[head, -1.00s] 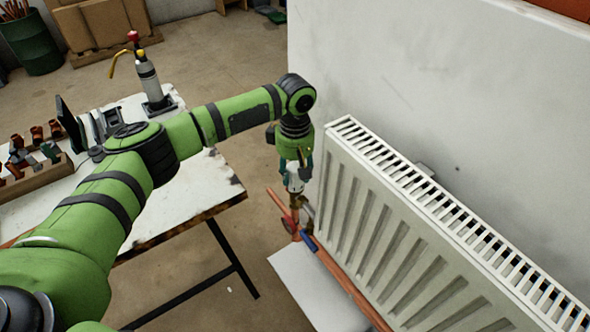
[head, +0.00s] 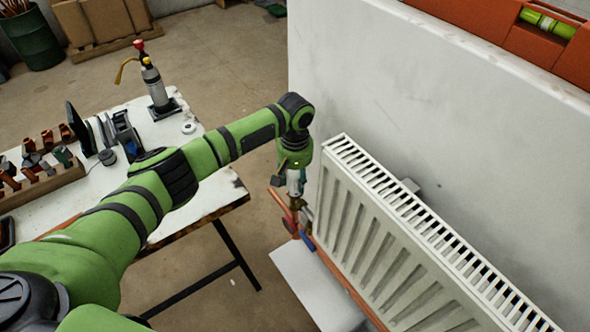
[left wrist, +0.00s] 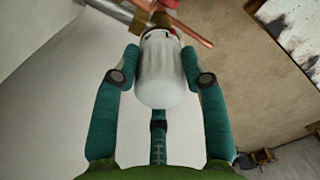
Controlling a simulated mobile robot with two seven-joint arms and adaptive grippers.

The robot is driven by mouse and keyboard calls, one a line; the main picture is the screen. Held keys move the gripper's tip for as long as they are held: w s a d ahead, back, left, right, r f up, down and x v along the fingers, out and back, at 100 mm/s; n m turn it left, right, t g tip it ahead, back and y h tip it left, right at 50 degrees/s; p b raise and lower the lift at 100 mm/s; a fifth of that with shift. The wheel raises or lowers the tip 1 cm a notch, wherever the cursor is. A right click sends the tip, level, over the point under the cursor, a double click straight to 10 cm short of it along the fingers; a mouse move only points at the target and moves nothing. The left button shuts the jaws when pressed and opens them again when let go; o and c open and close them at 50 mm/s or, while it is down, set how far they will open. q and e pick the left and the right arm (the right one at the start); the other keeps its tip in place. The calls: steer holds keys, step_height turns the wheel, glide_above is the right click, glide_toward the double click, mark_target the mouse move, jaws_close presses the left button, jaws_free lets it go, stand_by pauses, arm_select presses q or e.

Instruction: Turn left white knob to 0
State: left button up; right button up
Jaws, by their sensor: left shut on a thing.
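In the head view, my left gripper (head: 295,180) points down over the knob, which is mostly hidden by the fingers. My right gripper is in neither view.
The white radiator (head: 400,235) stands right of the gripper, before a grey-white wall panel (head: 400,90). Copper pipe (head: 347,288) runs low along it. A worktable (head: 190,205) with a torch (head: 155,85) and fittings lies left.

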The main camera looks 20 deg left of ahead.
arm_select(q)
steer(key=m+p, duration=0.2)
steer(key=m, duration=0.2)
steer(key=shift+s+f+m, duration=0.1)
steer(key=shift+s+m, duration=0.05)
steer(key=shift+m, duration=0.15)
steer(key=m+p, duration=0.1)
steer(key=m, duration=0.4)
steer(key=shift+m, duration=0.3)
steer(key=m, duration=0.5)
steer(key=shift+f, duration=0.1)
steer(key=shift+m, duration=2.8)
steer(key=o, duration=1.1)
steer(key=shift+o, duration=0.2)
